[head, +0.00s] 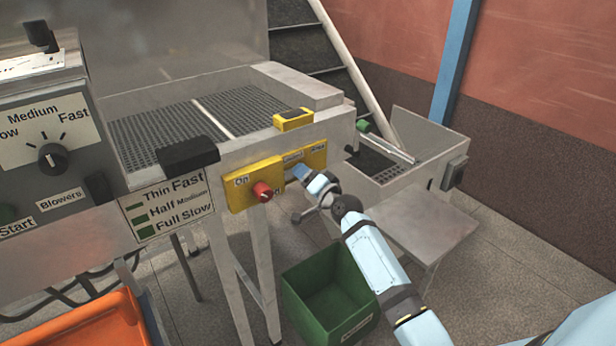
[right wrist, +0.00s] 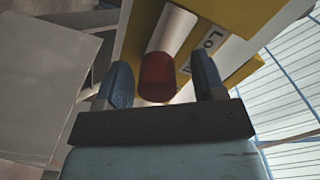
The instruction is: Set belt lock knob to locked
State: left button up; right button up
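A yellow panel (head: 240,192) on the front of the metal machine has On and Locked labels. A red knob (head: 262,191) sticks out at its left part, below the On label. My right gripper (head: 304,174) is in front of the panel's right part, under the Locked label (head: 293,157), and hides what is behind it. In the right wrist view, a red knob (right wrist: 157,78) lies between my open right gripper's blue fingers (right wrist: 162,64), with gaps on both sides. A label reading "Lo" (right wrist: 212,40) is beside it. My left gripper is not in view.
A green bin (head: 325,290) stands on the floor below the panel. An orange crate (head: 85,325) is at the lower left. A yellow block (head: 293,120) sits on the machine's edge above the panel. A metal tray unit (head: 420,180) stands to the right.

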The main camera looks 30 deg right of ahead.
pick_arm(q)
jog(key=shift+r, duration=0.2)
pick_arm(e)
jog(key=shift+d, duration=0.15)
jog(key=shift+s, duration=0.35)
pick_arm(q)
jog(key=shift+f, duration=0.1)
pick_arm(e)
jog(key=s, duration=1.3)
jog(key=shift+d, duration=0.45)
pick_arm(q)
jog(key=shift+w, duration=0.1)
pick_arm(e)
jog(key=s+a+f+n+g+y, duration=0.2)
jog(key=s+a+f+n+g, duration=0.85)
jog(key=s+a+f, duration=1.2)
pick_arm(q)
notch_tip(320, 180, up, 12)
jog(key=p, duration=1.3)
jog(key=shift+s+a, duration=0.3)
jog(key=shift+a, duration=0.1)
pick_arm(e)
notch_tip(320, 180, up, 14)
jog(key=s+d+n+t, duration=0.1)
jog(key=d+n+t, duration=0.1)
jog(key=n+t, duration=0.1)
jog(key=shift+s+d+f, duration=0.15)
jog(key=shift+s+d, duration=0.05)
jog(key=shift+s, duration=0.05)
